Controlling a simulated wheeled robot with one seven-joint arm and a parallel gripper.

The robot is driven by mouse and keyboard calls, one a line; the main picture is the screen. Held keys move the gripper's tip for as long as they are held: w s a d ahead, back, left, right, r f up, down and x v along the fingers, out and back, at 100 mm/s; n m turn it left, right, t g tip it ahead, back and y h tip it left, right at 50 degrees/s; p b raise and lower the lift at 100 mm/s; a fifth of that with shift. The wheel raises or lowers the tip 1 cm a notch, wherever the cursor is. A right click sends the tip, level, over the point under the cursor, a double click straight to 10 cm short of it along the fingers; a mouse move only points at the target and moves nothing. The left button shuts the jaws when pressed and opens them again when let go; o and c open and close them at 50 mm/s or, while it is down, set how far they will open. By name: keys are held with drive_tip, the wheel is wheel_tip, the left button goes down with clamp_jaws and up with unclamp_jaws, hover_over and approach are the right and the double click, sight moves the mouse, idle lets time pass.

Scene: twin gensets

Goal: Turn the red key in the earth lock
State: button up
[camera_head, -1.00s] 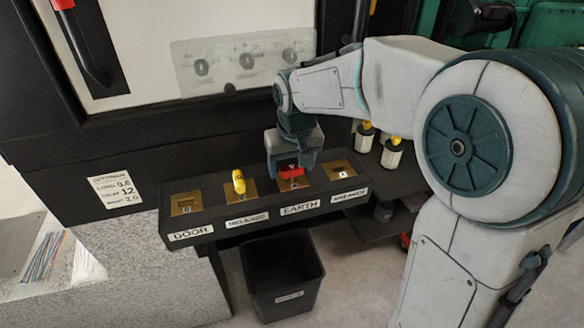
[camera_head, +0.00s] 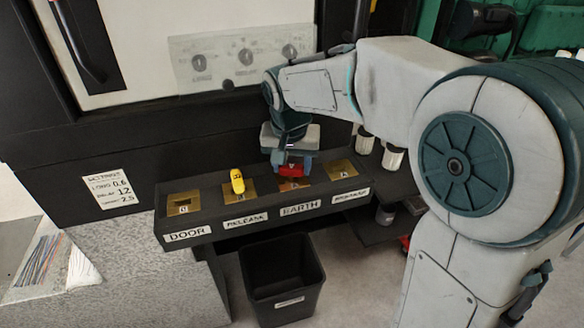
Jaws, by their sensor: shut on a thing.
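The red key (camera_head: 291,171) is at the brass earth lock plate (camera_head: 295,184), above the EARTH label (camera_head: 300,208) on the black lock shelf. My gripper (camera_head: 291,165) comes down from above and is shut on the red key. The gripper body is now seen turned, its wide side lying across the picture. The gripper hides the back of the lock and part of the key, so how deep the key sits cannot be seen.
A yellow key (camera_head: 237,181) stands in the RELEASE lock, left of my gripper. The DOOR lock (camera_head: 184,203) and the rightmost lock (camera_head: 339,170) show no key. A black bin (camera_head: 283,278) stands below the shelf. White cylinders (camera_head: 392,156) stand at right.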

drive_tip(key=m+h+b, duration=0.1)
drive_tip(key=m+b, duration=0.1)
drive_tip(key=m, duration=0.5)
drive_tip(key=shift+g, duration=0.4)
drive_tip(key=m+g, duration=0.1)
drive_tip(key=m, duration=0.5)
drive_tip(key=shift+m+h, duration=0.3)
drive_tip(key=shift+h, duration=0.1)
drive_tip(key=o, duration=1.2)
drive_tip(key=shift+c, duration=0.2)
drive_tip(key=shift+r, duration=0.1)
